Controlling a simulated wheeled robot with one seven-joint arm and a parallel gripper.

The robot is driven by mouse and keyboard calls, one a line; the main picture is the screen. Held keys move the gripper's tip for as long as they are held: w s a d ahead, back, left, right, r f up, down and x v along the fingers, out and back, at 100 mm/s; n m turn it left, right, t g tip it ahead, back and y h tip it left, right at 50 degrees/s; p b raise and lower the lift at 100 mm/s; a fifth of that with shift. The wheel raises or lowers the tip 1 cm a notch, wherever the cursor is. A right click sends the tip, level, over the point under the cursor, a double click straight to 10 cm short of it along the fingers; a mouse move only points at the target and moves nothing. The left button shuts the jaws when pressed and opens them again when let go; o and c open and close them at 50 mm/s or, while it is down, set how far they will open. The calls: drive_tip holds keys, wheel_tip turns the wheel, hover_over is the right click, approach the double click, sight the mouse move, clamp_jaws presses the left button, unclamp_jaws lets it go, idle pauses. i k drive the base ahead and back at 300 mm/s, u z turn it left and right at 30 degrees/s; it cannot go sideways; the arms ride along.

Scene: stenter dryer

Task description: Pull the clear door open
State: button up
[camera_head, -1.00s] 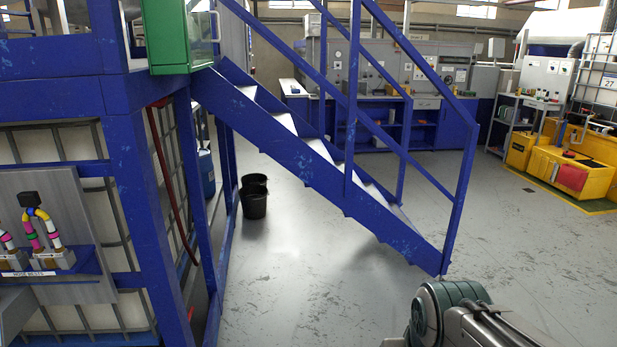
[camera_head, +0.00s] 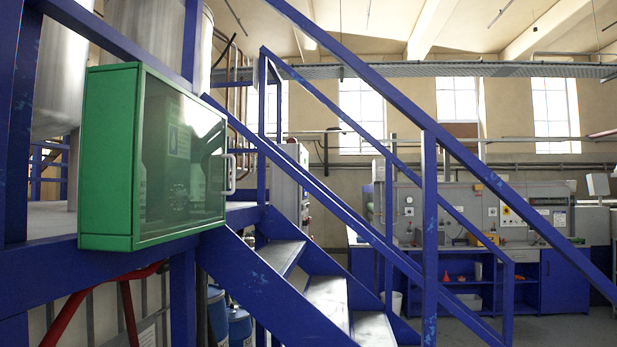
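A green box-shaped cabinet (camera_head: 108,155) is mounted on the blue frame at the left of the head view. Its front is a clear door (camera_head: 165,200) that faces right and looks shut. A pale bar handle (camera_head: 230,174) stands out at the door's right edge. Dim shapes and a label show through the clear pane, but I cannot make them out. My gripper is not in this view.
A blue staircase (camera_head: 325,293) with blue handrails (camera_head: 430,240) rises just right of the cabinet. A blue beam (camera_head: 40,272) runs under the cabinet, with a red pipe (camera_head: 130,310) below. Blue drums (camera_head: 238,325) stand beneath. A blue workbench (camera_head: 565,283) stands at the back right.

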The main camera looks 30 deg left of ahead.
sight(138, 245)
drive_tip(key=u, duration=0.45)
drive_tip(key=i, duration=1.5)
drive_tip(key=u, duration=0.85)
